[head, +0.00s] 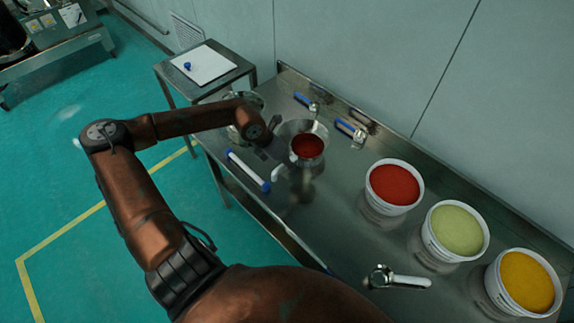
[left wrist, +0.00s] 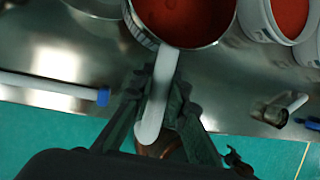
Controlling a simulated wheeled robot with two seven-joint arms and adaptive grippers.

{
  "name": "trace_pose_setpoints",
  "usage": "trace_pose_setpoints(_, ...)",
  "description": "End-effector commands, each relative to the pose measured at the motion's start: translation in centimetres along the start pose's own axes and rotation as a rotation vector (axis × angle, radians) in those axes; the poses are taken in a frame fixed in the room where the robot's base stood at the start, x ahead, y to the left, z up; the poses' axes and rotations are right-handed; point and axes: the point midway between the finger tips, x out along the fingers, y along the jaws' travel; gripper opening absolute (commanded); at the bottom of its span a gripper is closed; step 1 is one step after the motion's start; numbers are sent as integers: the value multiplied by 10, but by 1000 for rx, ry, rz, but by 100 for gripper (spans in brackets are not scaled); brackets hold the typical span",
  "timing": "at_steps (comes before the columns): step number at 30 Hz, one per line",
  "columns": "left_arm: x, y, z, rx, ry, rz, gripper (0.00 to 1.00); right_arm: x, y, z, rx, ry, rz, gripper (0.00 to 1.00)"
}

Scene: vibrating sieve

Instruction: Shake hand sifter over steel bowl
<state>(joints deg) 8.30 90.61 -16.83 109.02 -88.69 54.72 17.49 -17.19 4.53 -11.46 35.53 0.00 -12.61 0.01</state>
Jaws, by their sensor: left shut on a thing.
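The hand sifter (head: 308,147) is a metal cup with red powder in it and a pale handle, above the steel table. In the left wrist view the sifter (left wrist: 186,18) is at the top, and its handle runs down between my fingers. My left gripper (head: 268,145) is shut on that handle; the left wrist view shows its dark fingers (left wrist: 158,100) on both sides. A steel bowl (head: 254,98) is left of the sifter, largely hidden behind my forearm. My right gripper is not in view.
Tubs of red (head: 394,184), green (head: 456,230) and yellow (head: 525,281) powder stand along the table's right. A metal scoop (head: 397,281) lies near the front edge. A blue-and-white tool (head: 246,169) lies left of the sifter. Blue-handled tools (head: 349,131) lie at the back.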

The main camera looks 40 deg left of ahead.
Motion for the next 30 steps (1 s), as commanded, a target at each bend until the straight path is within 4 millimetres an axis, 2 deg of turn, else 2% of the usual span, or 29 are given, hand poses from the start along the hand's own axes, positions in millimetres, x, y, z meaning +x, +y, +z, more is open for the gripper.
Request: trace_pose_setpoints(30, 4, 14, 17, 0, -2, 0, 0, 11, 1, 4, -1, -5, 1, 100)
